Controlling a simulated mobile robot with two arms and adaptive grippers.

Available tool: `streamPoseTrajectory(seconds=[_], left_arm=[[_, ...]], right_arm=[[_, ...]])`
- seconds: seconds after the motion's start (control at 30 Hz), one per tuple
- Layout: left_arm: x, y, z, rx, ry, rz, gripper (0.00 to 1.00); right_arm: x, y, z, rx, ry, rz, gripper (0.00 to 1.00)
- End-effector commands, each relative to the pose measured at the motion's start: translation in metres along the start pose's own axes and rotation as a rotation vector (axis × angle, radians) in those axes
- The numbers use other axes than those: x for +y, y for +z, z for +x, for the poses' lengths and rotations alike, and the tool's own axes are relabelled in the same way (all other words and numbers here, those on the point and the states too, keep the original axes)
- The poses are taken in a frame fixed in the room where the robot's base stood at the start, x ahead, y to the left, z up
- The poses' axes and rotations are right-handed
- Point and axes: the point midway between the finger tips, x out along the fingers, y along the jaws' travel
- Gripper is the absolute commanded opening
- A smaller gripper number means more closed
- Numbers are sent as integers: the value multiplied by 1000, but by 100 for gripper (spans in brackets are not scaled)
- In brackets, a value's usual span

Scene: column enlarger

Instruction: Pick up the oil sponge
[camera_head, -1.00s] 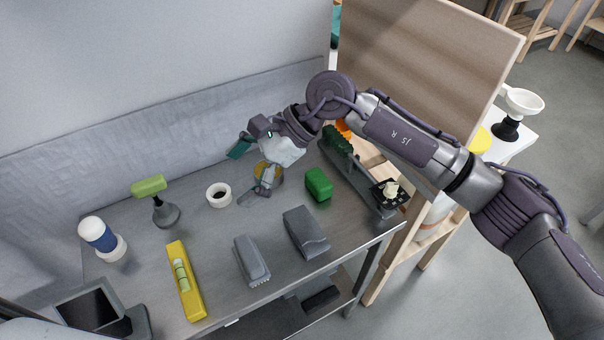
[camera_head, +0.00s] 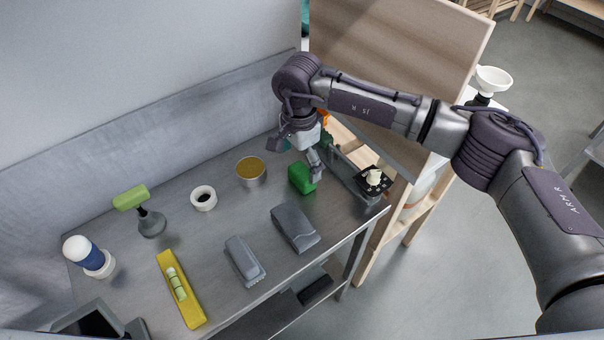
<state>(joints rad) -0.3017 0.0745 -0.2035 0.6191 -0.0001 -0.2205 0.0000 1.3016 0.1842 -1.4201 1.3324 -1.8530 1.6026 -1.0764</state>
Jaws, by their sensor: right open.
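No label marks the oil sponge. A round metal tin (camera_head: 250,171) with a yellow-brown top stands near the middle of the grey bench, and a small green block (camera_head: 301,180) lies to its right. I cannot tell for certain which one is the sponge. My right gripper (camera_head: 297,157) is open, its fingers pointing down, just above and behind the green block. One finger overlaps the block's upper right edge in the picture; contact cannot be told. Nothing shows between the fingers. My left gripper is not in view.
A wooden board (camera_head: 400,60) stands behind my right arm.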

Motion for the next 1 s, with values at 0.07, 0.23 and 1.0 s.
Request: streamPoseTrajectory(seconds=[0.07,0.23,1.0], left_arm=[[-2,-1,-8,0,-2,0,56],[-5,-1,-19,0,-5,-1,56],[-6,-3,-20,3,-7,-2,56]], right_arm=[[2,-2,7,-2,5,2,100],[3,-5,34,-2,4,2,100],[2,-5,48,-1,1,2,48]])
